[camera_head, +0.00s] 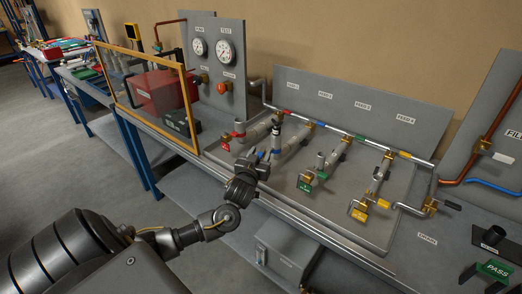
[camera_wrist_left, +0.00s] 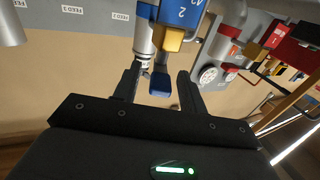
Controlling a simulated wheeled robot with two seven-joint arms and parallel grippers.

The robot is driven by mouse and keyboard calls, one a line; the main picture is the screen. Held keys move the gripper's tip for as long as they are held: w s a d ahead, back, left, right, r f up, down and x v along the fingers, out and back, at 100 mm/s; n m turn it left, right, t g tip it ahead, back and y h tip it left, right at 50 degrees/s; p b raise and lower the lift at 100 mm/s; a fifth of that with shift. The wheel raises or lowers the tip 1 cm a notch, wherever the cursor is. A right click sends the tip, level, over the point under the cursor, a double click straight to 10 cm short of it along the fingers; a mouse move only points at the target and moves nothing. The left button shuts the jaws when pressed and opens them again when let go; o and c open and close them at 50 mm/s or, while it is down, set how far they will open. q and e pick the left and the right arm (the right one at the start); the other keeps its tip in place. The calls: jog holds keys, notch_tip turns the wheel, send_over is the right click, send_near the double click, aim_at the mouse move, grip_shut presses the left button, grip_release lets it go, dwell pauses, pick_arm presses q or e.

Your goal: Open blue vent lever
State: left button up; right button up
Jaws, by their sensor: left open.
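The blue vent lever (camera_wrist_left: 160,84) hangs below the blue tag marked 2 (camera_wrist_left: 182,12) in the left wrist view, near a brass-yellow part (camera_wrist_left: 172,38). My left gripper (camera_wrist_left: 158,90) is open, with one finger on each side of the blue lever; gaps show on both sides, so I see no grip on it. In the head view my left gripper (camera_head: 262,157) is at the front end of the second pipe branch (camera_head: 292,142), and it hides most of the blue parts there. My right gripper is not in view.
Neighbouring branches carry a red-handled valve (camera_head: 239,133) on the left, a green tag (camera_head: 305,186) and a yellow tag (camera_head: 359,215) on the right. A gauge panel (camera_head: 227,85) and an orange-framed screen (camera_head: 150,98) stand to the left. The bench's front edge runs below my gripper.

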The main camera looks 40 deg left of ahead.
pick_arm(q)
jog(key=shift+w+a, duration=0.25)
jog(key=shift+w, duration=0.35)
grip_shut()
jog(key=shift+s+a+m+t+h, duration=0.1)
jog(key=shift+a+m+t+h, duration=0.1)
jog(key=shift+m+h, duration=0.2)
jog(key=shift+a+m+t+h, duration=0.1)
jog(key=shift+m+t+h, duration=0.15)
jog(key=shift+h, duration=0.25)
jog(key=m+h, duration=0.1)
jog(key=h, duration=0.1)
jog(key=m+h, duration=0.2)
jog(key=h, duration=0.1)
jog(key=shift+a+t, duration=0.2)
jog(key=shift+t, duration=0.05)
grip_release()
